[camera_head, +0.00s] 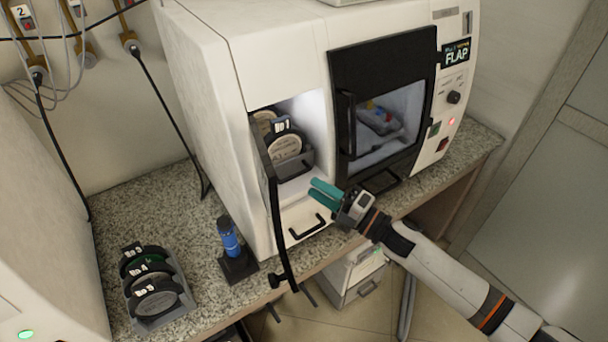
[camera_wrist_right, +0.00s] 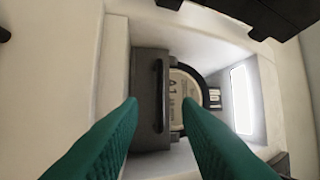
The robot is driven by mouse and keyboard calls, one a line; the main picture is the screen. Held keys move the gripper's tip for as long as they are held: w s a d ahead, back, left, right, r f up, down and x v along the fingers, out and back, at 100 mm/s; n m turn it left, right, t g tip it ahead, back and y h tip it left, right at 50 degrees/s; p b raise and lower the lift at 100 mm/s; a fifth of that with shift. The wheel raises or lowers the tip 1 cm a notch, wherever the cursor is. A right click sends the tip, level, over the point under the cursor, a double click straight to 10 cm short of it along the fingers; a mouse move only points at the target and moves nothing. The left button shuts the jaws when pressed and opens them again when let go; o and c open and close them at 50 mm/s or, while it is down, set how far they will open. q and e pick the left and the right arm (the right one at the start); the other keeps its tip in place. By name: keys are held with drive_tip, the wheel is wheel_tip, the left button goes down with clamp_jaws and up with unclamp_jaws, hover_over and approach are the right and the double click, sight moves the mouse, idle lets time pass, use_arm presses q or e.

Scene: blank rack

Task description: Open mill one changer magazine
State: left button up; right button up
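The mill (camera_head: 280,50) stands on the counter, and its left compartment is open. The changer magazine (camera_head: 296,165), a grey holder with round discs, sits inside this compartment. In the right wrist view the magazine's grey front (camera_wrist_right: 146,60) carries a black bar handle (camera_wrist_right: 158,95), with a pale disc (camera_wrist_right: 185,90) behind it. My right gripper (camera_head: 316,189), with teal fingers, is open and empty in front of the compartment. In the right wrist view its fingertips (camera_wrist_right: 158,108) are apart, one on each side of the handle in the picture. My left gripper is not in view.
The compartment's dark door (camera_head: 273,210) is swung outward on the left. A second chamber with a dark-framed door (camera_head: 345,125) is on the right. A rack of discs (camera_head: 165,318) and a blue tool in a black stand (camera_head: 229,238) are on the granite counter (camera_head: 195,225).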

drive_tip(key=shift+p+x, duration=0.4)
drive_tip(key=shift+x, duration=1.95)
clamp_jaws()
